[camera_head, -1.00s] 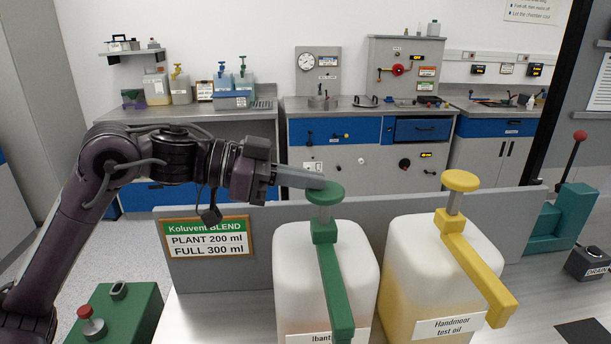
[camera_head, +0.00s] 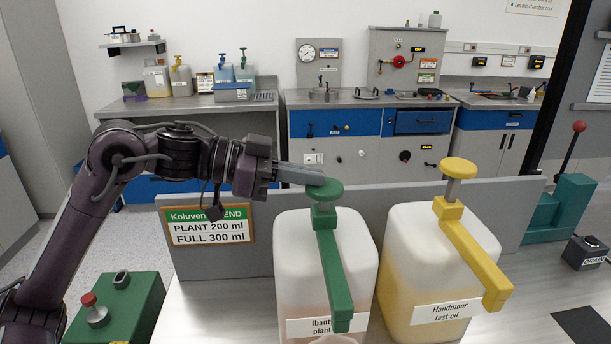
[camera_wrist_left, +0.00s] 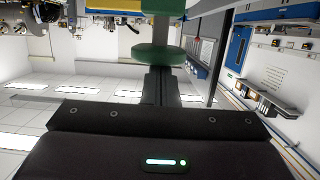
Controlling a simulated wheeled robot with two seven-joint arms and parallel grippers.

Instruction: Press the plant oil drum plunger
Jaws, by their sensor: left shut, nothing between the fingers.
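The plant oil drum (camera_head: 350,255) is a white translucent container with a green pump and a partly readable "plant" label. Its round green plunger head (camera_head: 325,193) sits low over the green collar and spout (camera_head: 330,260), with only a short stem between. My left gripper (camera_head: 316,179) is shut, its grey fingers level and their tips at the top left of the plunger head, seeming to touch it. In the left wrist view, the green plunger head (camera_wrist_left: 158,56) is at the ends of my shut left fingers (camera_wrist_left: 160,84). My right gripper is out of view.
A test oil drum (camera_head: 410,250) with a raised yellow plunger (camera_head: 459,168) stands close on the right. A low grey panel (camera_head: 265,262) with a blend sign (camera_head: 210,229) runs behind the drums. A green box with a red button (camera_head: 90,299) is at front left. A small pale thing (camera_head: 335,340) shows at the bottom edge.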

